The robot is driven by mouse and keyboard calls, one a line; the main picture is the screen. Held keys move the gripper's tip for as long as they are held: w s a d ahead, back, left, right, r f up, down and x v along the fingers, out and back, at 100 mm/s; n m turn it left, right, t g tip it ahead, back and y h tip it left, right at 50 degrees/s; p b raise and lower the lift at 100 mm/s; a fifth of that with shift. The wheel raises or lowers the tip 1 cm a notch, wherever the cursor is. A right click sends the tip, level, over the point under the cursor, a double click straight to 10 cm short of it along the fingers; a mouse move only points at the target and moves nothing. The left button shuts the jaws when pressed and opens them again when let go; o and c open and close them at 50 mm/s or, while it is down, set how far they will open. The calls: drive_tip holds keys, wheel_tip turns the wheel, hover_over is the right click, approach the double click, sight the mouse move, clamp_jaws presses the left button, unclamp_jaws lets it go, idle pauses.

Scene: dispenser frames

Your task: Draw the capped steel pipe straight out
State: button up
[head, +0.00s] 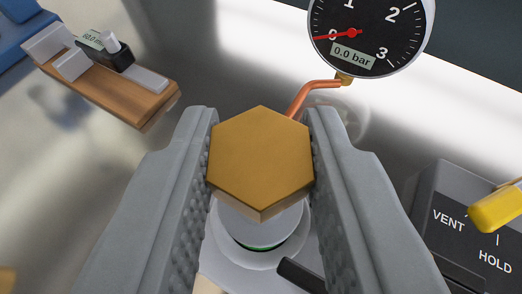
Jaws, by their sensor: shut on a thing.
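The capped steel pipe shows its brass-coloured hexagonal cap (260,158) in the middle of the head view. My gripper (260,165) is shut on this cap, with one grey ribbed finger against its left side and one against its right. Below the cap is a pale round fitting (218,250) with a thin green ring and a dark opening. The cap hides most of whatever is under it, so I cannot tell how far the pipe sits in the fitting.
A pressure gauge (368,30) reading 0.0 bar stands behind, with a copper tube (305,95) running toward the cap. A grey VENT/HOLD box (450,225) with a yellow lever (497,208) is at right. A wooden block with a small device (125,90) lies upper left.

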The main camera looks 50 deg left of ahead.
drive_tip(key=shift+r, duration=2.25)
